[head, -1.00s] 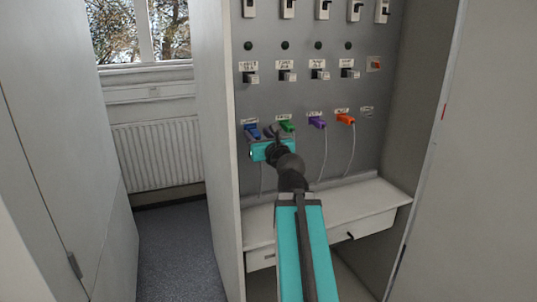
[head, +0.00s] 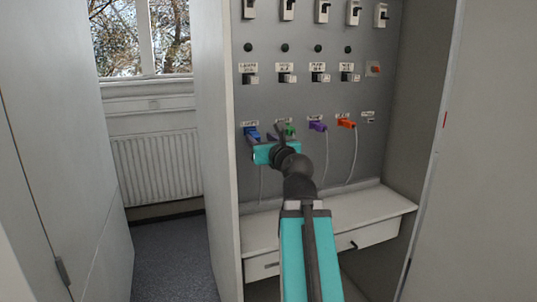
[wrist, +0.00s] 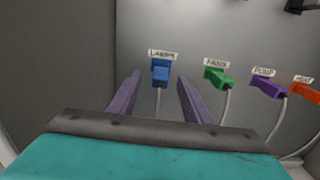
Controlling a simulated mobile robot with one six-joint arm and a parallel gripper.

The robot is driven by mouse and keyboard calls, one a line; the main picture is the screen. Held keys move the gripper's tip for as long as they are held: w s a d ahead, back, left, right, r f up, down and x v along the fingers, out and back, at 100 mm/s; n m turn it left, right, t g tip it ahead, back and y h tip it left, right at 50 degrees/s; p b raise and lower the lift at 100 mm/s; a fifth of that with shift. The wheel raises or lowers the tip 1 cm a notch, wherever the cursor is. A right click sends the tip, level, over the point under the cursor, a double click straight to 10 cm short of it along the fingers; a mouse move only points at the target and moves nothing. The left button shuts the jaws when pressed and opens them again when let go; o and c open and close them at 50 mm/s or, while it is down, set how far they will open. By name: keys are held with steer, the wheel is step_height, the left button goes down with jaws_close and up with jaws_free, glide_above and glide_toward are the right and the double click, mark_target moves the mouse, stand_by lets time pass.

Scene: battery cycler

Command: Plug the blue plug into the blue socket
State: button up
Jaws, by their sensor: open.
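The blue plug (head: 251,132) is at the grey panel, leftmost in the row of coloured plugs. In the wrist view the blue plug (wrist: 160,74) hangs below a white label, with its cable running down. A blue socket cannot be told apart from the plug, and how deep the plug sits is unclear. My gripper (head: 273,138) is in front of the panel by the blue and green plugs. In the wrist view my gripper (wrist: 159,80) is open and empty, one finger on each side of the blue plug in the picture, not visibly touching it.
Green (wrist: 218,78), purple (wrist: 268,88) and orange (wrist: 306,93) plugs with cables are to the right. A pale shelf with a drawer (head: 378,234) is below the panel. The cabinet's side wall (head: 216,150) stands close on the left. Switches line the panel above.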

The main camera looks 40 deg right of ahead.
steer(key=b+v, duration=0.7)
steer(key=b, duration=0.1)
stand_by(0.6)
steer(key=shift+a, duration=0.1)
stand_by(0.5)
